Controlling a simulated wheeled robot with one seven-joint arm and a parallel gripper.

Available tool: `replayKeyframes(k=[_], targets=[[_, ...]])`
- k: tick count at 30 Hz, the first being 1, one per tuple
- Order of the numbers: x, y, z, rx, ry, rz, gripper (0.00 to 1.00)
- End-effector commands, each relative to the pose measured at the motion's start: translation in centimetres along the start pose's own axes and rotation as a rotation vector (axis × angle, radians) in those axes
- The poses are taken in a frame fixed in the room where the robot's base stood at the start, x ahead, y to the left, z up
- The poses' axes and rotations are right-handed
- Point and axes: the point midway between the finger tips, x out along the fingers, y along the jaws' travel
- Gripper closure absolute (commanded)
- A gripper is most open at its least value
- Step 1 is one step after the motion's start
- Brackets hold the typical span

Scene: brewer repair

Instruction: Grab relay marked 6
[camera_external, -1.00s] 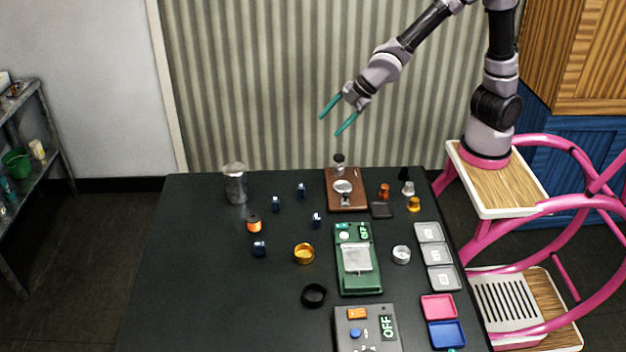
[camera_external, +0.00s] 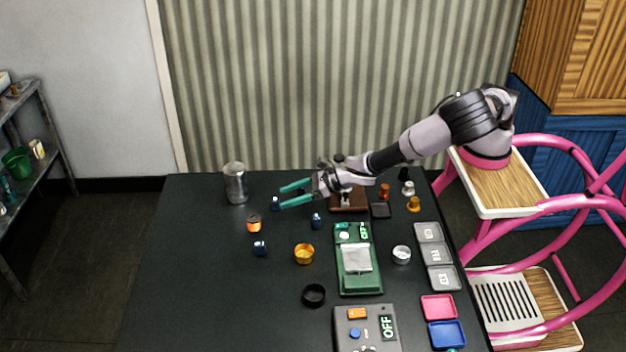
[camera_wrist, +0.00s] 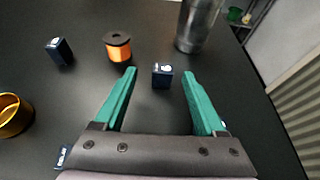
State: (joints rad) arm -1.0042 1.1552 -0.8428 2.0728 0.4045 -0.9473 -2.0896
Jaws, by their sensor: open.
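The relays are small dark blue blocks with pale marks on top; I cannot read a 6 on any of them. One relay (camera_external: 275,204) sits just beyond the fingertips of my gripper (camera_external: 282,197). In the wrist view this relay (camera_wrist: 162,77) stands upright between the tips of my open gripper (camera_wrist: 159,73), apart from both fingers. A second relay (camera_external: 260,248) stands nearer the front; it is at upper left in the wrist view (camera_wrist: 60,51). A third relay (camera_external: 316,221) is right of the fingers, partly cut off by my gripper body in the wrist view (camera_wrist: 62,156).
An orange spool (camera_external: 254,224) and a metal canister (camera_external: 235,184) stand near the relay at the fingertips. A gold ring (camera_external: 304,254), a black ring (camera_external: 314,295) and a green scale (camera_external: 357,283) lie nearer the front. The table's left side is clear.

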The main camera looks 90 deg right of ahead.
Motion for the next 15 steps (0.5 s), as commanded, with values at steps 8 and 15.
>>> replayKeyframes(k=[8, 15], targets=[[3.0, -0.3, -0.2, 0.001, 0.0, -0.002, 0.28], [6.5, -0.5, -0.5, 0.003, 0.0, -0.001, 0.28]])
